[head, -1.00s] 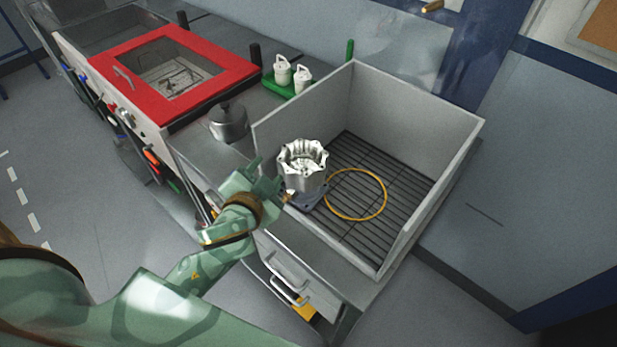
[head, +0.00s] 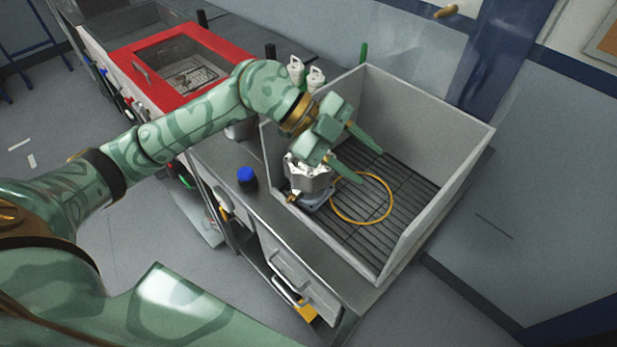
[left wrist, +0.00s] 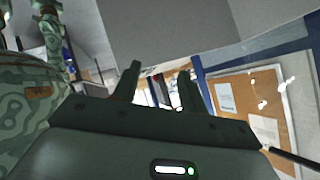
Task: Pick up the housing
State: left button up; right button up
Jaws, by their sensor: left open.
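The silver machined housing (head: 306,178) sits on a small grey-blue base (head: 318,200) at the left side of the open-topped grey box. My left gripper (head: 373,166) is above the box, its hand over the upper part of the housing. Its two fingers are spread and point to the lower right, past the housing, with nothing between them. The housing's top is partly hidden by the hand. In the left wrist view the gripper's fingers (left wrist: 158,75) stand apart, and the housing is not seen there. My right gripper is not in view.
The box walls (head: 440,195) rise around a dark slatted floor. A yellow ring (head: 362,222) lies on it, right of the housing. A blue-capped item (head: 247,178) stands on the counter left of the box. A red-framed basin (head: 130,72) and white containers (head: 316,77) are behind.

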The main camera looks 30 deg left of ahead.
pick_arm(q)
jog(key=w+a+f+n+y, duration=0.2)
jog(key=a+n+y, duration=0.3)
jog(key=a, duration=0.5)
jog(key=n+y, duration=0.3)
send_near(302, 172)
jog(key=shift+g, duration=0.4)
jog(key=x, duration=0.8)
jog(key=b+x, duration=0.1)
jog(key=x, duration=0.3)
jog(key=shift+w+f, duration=0.2)
jog(key=shift+w, duration=0.05)
grip_shut()
jog(key=shift+r, duration=0.1)
